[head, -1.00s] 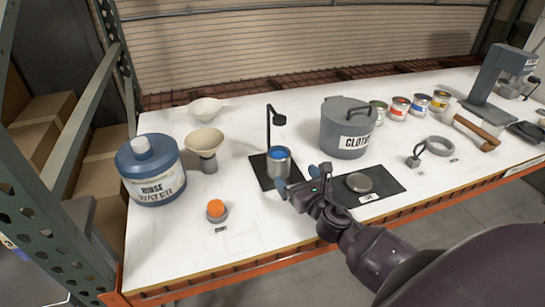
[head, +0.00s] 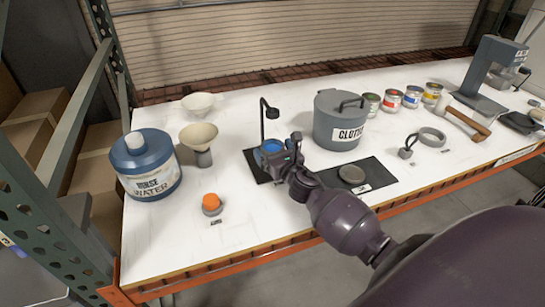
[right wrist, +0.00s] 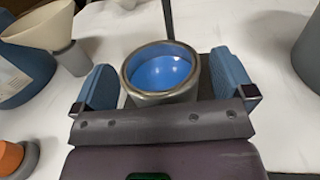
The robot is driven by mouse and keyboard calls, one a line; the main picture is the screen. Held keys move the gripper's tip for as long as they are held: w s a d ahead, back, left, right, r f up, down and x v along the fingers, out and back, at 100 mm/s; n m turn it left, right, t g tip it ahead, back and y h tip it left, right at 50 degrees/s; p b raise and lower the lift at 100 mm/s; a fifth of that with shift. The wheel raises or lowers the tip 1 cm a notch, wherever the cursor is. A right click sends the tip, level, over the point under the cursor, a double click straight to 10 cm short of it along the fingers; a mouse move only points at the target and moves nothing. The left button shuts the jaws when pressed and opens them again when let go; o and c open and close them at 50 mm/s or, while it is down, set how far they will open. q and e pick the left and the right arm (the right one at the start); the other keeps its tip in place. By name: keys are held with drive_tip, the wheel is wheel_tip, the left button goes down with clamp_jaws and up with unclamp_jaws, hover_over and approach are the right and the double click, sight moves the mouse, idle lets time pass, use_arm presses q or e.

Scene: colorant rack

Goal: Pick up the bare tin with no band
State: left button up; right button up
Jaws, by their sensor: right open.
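The bare tin (head: 271,146) is grey metal with blue inside and shows no band. It stands upright on a black mat under a small black lamp, partly hidden by my right gripper (head: 273,158) in the head view. In the right wrist view the tin (right wrist: 160,98) sits between the two blue fingers of my right gripper (right wrist: 163,72). The fingers are open, one on each side, with a visible gap to the tin on both sides. My left gripper is not in view.
The grey CLOTHS bin (head: 336,112) stands right of the tin. Several banded tins (head: 412,97) stand farther right. A funnel (head: 199,137) and rinse water jug (head: 148,170) stand left.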

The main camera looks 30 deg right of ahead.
drive_tip(key=shift+c, duration=0.5)
drive_tip(key=c, duration=0.9)
drive_tip(key=shift+r, duration=0.25)
drive_tip(key=shift+c, duration=0.2)
drive_tip(key=shift+r+p, duration=0.6)
drive_tip(key=shift+r, duration=1)
drive_tip(key=b, duration=0.2)
approach(281, 148)
drive_tip(key=s+a+r, duration=0.4)
drive_tip(key=s+r, duration=0.1)
drive_tip(key=s, duration=0.3)
drive_tip(key=shift+s, duration=0.35)
